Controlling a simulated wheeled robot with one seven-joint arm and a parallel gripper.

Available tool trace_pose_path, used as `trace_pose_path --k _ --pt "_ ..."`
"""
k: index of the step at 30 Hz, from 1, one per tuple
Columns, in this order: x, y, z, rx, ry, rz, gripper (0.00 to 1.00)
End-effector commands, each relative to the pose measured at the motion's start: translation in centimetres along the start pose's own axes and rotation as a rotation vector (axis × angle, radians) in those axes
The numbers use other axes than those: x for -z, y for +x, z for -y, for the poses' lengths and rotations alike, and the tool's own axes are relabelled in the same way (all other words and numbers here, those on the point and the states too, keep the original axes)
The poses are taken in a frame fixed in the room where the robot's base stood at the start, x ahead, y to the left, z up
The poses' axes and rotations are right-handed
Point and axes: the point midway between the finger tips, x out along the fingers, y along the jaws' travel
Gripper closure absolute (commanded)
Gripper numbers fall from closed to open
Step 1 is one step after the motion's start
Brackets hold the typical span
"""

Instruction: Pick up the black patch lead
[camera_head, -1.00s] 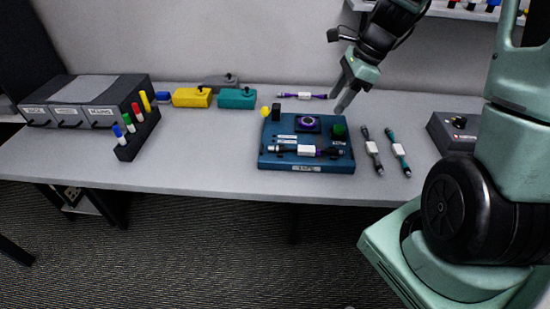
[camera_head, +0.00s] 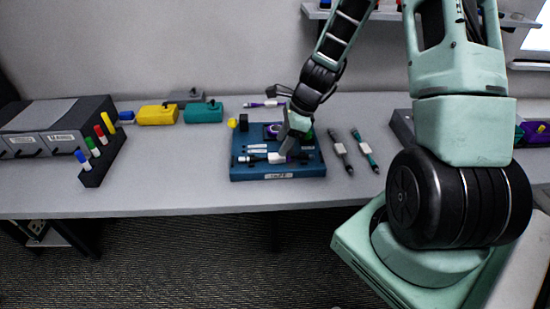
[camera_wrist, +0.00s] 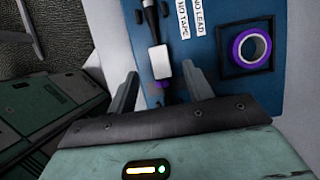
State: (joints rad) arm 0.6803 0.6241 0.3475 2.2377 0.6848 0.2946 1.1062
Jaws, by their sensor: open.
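A lead with black ends, a white label and a bit of purple (camera_head: 258,158) lies across the front of the blue board (camera_head: 240,174). It also shows in the wrist view, where its white label (camera_wrist: 159,60) is clear. A dark grey or black lead (camera_head: 341,152) with a pale label lies on the desk to the right of the board. My gripper (camera_head: 286,146) is over the board, pointing down. In the wrist view my gripper (camera_wrist: 162,80) is open, with one finger on each side of the board's lead. The lead's lower end is partly hidden by my gripper.
A teal lead (camera_head: 365,150) lies right of the dark one. A purple tape ring (camera_wrist: 250,47) sits in a square recess on the board. Yellow (camera_head: 157,116) and teal (camera_head: 203,112) boxes and a pen rack (camera_head: 102,158) stand left.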

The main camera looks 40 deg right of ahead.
Motion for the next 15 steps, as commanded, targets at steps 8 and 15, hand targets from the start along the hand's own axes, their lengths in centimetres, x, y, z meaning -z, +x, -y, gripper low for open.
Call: trace_pose_path --k 8,15 --pt "-0.1 3.3 -0.1 -0.004 0.002 0.002 0.49" --pt "-0.1 4.8 0.0 0.0 0.0 0.001 0.49"
